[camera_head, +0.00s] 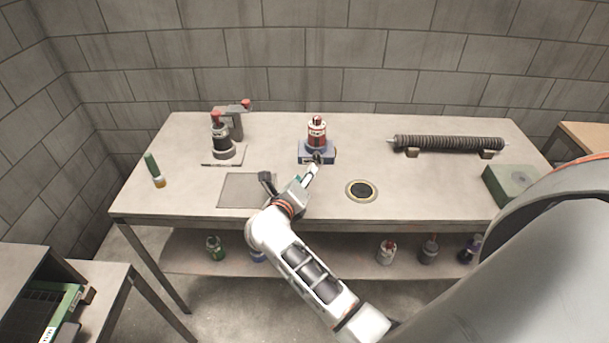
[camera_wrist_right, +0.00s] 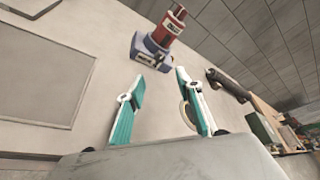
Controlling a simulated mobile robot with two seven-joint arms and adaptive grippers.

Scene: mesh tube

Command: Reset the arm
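My right gripper (camera_head: 290,176) reaches over the middle front of the table (camera_head: 410,200), its arm coming in from the lower right. Its two fingers are spread apart, with nothing between them. In the right wrist view the teal-padded fingers (camera_wrist_right: 160,82) are open and empty, pointing toward a red canister (camera_wrist_right: 170,27) on a blue block (camera_wrist_right: 152,52). In the head view that canister (camera_head: 317,129) stands upright on its block (camera_head: 317,153), just beyond the fingertips. My left gripper is not in view.
A flat grey plate (camera_head: 238,191) and a ringed black disc (camera_head: 361,190) flank the gripper. A black-bottle device (camera_head: 222,140) and green-handled tool (camera_head: 152,168) are at left. A dark ribbed tube (camera_head: 450,143) and green box (camera_head: 510,183) are at right. Several bottles stand below.

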